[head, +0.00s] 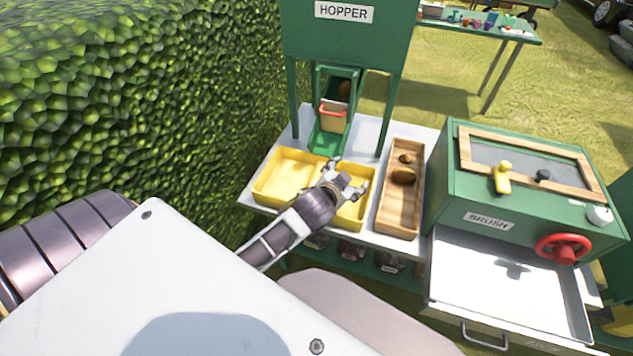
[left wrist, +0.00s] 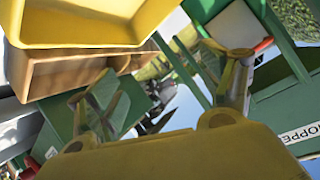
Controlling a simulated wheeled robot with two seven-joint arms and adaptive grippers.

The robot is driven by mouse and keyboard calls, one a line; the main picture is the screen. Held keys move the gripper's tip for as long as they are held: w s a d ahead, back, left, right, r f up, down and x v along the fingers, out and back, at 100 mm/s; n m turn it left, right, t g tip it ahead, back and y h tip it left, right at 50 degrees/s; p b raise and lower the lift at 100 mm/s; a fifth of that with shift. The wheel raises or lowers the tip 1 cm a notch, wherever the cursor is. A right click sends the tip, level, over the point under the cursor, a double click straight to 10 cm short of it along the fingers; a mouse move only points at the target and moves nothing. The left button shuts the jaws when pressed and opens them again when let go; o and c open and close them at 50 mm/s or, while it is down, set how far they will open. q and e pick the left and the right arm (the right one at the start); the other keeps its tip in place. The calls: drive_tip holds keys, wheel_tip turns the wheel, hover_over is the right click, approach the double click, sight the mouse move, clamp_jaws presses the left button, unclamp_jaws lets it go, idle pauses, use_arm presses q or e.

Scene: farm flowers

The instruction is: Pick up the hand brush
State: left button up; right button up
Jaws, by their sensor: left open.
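I cannot clearly make out a hand brush. A small yellow piece with a rounded end (head: 502,178) sits on the top frame of the green box labelled BRUSH (head: 450,190); I cannot tell whether it is the brush. My left gripper (head: 350,178) is open over the divided yellow tray (head: 262,190), left of the wooden tray (head: 417,190) and well away from the yellow piece. In the left wrist view, its two fingers (left wrist: 168,95) are spread apart with nothing held between them. My right gripper is not in view.
Brown lumps (head: 403,177) lie in the wooden tray. The green hopper (head: 345,50) stands behind the yellow tray. A red handwheel (head: 564,249) and a pulled-out white drawer (head: 490,290) are at the right. A hedge (head: 140,90) borders the left.

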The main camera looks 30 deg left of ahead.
use_arm(q)
drive_tip(key=w+d+r+m+t+h, duration=0.3)
drive_tip(key=d+r+m+h, duration=0.15)
drive_tip(key=r, duration=0.35)
drive_tip(key=w+d+r+m+t+h, duration=0.3)
drive_tip(key=w+d+r+m+t, duration=0.15)
drive_tip(key=r, duration=0.35)
drive_tip(key=s+d+m+g+h, duration=0.5)
drive_tip(key=d+m+g+h, duration=0.65)
drive_tip(key=m, duration=0.45)
drive_tip(key=s+a+f+m+g+y, duration=0.1)
drive_tip(key=a+f+m+g+y, duration=0.6)
drive_tip(key=f, duration=0.6)
drive_tip(key=a+f+y, duration=0.1)
drive_tip(key=a+y, duration=0.2)
drive_tip(key=a, duration=0.5)
drive_tip(key=w+a+n+g+y, duration=0.1)
drive_tip(key=a+y, duration=0.3)
drive_tip(key=a, duration=0.5)
drive_tip(key=a+f+n+y, duration=0.1)
drive_tip(key=a+y, duration=0.3)
drive_tip(key=a, duration=0.4)
drive_tip(key=shift+w+a+f+g, duration=0.15)
drive_tip(key=shift+a+f+g, duration=0.15)
drive_tip(key=shift+a, duration=0.05)
drive_tip(key=shift+a+n, duration=0.15)
drive_tip(key=shift+n, duration=0.15)
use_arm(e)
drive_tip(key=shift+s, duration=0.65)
